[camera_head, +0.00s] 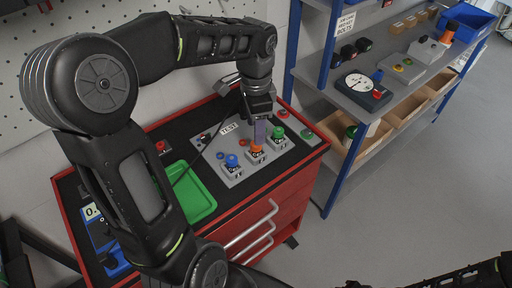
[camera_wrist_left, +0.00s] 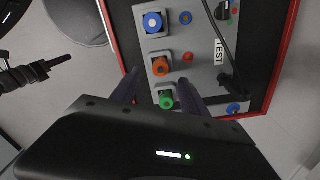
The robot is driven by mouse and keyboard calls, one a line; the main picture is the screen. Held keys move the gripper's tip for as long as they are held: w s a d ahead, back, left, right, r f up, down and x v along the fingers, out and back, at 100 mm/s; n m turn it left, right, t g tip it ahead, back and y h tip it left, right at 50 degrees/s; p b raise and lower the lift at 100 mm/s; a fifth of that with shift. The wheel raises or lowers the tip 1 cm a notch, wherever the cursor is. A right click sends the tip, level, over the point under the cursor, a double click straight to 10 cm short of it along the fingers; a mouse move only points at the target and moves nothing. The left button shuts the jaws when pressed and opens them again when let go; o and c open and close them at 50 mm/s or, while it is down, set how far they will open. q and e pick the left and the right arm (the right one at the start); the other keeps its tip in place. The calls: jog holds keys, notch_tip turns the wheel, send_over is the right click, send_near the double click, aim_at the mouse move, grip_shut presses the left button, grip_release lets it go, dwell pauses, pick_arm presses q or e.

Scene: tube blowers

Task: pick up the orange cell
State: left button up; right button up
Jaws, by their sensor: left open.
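The orange cell (camera_head: 257,150) sits in a grey square holder on the grey TEST board (camera_head: 233,178), between a blue cell (camera_head: 232,160) and a green cell (camera_head: 279,133). The green cell (camera_wrist_left: 166,102) shows between the fingers nearer the palm. I cannot tell whether the fingers touch the orange cell.
The board lies on a red tool cabinet with a black top (camera_head: 225,207). A green tray (camera_head: 190,190) lies left of it. A black cable (camera_wrist_left: 229,45) crosses the board. A blue-posted shelf with a dial gauge (camera_head: 358,82) stands to the right, with open floor in front.

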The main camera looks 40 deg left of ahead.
aim_at(256, 150)
pick_arm(q)
jog(key=shift+f, duration=1.2)
jog(key=shift+f, duration=0.15)
notch_tip(256, 150, down, 5)
jog(key=shift+p, duration=0.65)
jog(key=shift+c, duration=0.5)
grip_shut()
